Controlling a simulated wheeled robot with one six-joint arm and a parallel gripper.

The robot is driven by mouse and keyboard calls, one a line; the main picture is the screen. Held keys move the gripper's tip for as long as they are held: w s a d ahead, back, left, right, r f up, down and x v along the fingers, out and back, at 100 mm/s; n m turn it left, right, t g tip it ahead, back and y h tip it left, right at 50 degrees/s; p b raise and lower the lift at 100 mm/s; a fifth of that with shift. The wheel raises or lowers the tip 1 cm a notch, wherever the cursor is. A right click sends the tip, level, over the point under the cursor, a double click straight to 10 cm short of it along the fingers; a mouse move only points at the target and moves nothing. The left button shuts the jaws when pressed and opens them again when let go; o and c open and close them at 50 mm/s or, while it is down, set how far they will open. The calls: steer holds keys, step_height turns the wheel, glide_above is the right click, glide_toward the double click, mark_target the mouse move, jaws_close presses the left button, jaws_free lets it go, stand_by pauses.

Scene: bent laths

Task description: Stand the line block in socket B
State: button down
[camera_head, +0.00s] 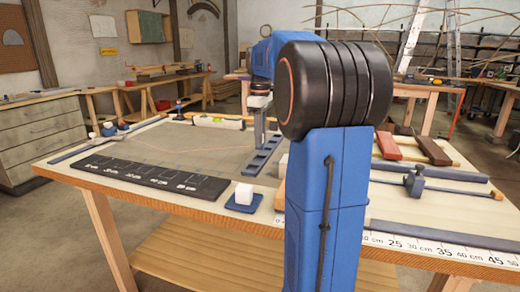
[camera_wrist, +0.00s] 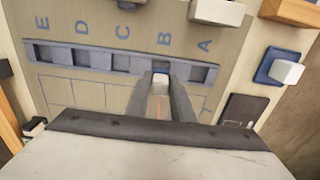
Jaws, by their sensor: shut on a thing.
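My gripper (camera_wrist: 161,82) is shut on a small pale block, the line block (camera_wrist: 160,86), held between its two grey fingers. The grey-blue socket strip (camera_wrist: 92,59) runs across the wrist view, with letters E, D, C, B and A printed beside its sockets. The fingertips and block are over socket B (camera_wrist: 161,68), below the letter B. Whether the block's foot is inside the socket or just above it I cannot tell. In the head view the strip (camera_head: 263,158) lies on the table under my gripper; the block is hidden there.
A white block on a blue base (camera_head: 243,197) stands near the front edge; it also shows in the wrist view (camera_wrist: 287,72). A dark marked panel (camera_head: 150,179) lies at left. Another pale block (camera_wrist: 217,11) is beyond the strip. Clamps (camera_head: 415,183) and red-topped tools (camera_head: 388,146) lie at right.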

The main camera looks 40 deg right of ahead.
steer(key=shift+f, duration=2.15)
steer(key=shift+f, duration=0.1)
steer(key=c, duration=1.5)
jaws_free()
steer(key=shift+c, duration=0.2)
step_height(320, 180, up, 12)
steer(key=shift+r, duration=0.15)
